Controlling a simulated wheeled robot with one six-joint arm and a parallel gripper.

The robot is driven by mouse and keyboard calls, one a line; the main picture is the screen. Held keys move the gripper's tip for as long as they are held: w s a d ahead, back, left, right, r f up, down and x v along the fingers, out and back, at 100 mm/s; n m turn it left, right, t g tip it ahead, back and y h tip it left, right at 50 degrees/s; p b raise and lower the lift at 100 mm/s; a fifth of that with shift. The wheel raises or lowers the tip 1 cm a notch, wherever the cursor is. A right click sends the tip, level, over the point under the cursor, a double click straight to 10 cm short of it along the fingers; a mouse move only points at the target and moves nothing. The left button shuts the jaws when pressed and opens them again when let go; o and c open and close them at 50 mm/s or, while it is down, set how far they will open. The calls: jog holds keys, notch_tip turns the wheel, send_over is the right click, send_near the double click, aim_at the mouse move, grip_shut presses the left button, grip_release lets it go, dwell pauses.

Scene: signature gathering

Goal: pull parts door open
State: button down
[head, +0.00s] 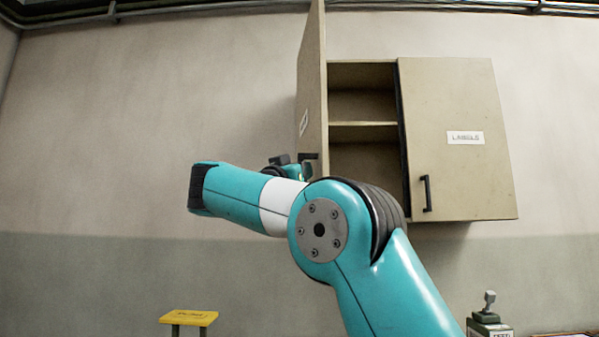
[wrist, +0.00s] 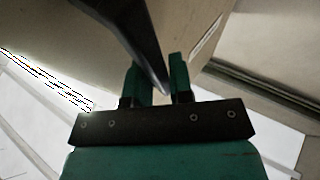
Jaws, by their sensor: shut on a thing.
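The wall cabinet's left door (head: 313,85) stands swung outward, seen nearly edge-on, with a small white label (head: 304,123) too slanted to read. Its dark handle (head: 309,157) is near the lower edge. My gripper (head: 297,168) is at that handle, partly hidden behind my teal arm. In the wrist view, the two green fingers of my gripper (wrist: 160,78) are shut on the black handle bar (wrist: 140,45), which runs between them. The door panel (wrist: 75,45) shows behind it.
The open left side shows an empty-looking compartment with a shelf (head: 363,124). The right door (head: 455,130), labelled LABELS, is closed, with a black handle (head: 427,194). A yellow stand (head: 189,318) is low left; a green-based device (head: 488,315) is low right.

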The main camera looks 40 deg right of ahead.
jog(key=shift+r, duration=0.2)
jog(key=c, duration=1.1)
grip_release()
jog(key=shift+w+d+f, duration=0.1)
jog(key=shift+d, duration=0.05)
jog(key=shift+a+f+b, duration=0.4)
jog(key=shift+a+b, duration=0.05)
jog(key=shift+b, duration=0.3)
jog(key=b+v, duration=0.6)
jog(key=v, duration=0.2)
jog(key=b+v, duration=0.7)
jog(key=v, duration=0.1)
jog(key=shift+s+a, duration=0.15)
jog(key=shift+s, duration=0.1)
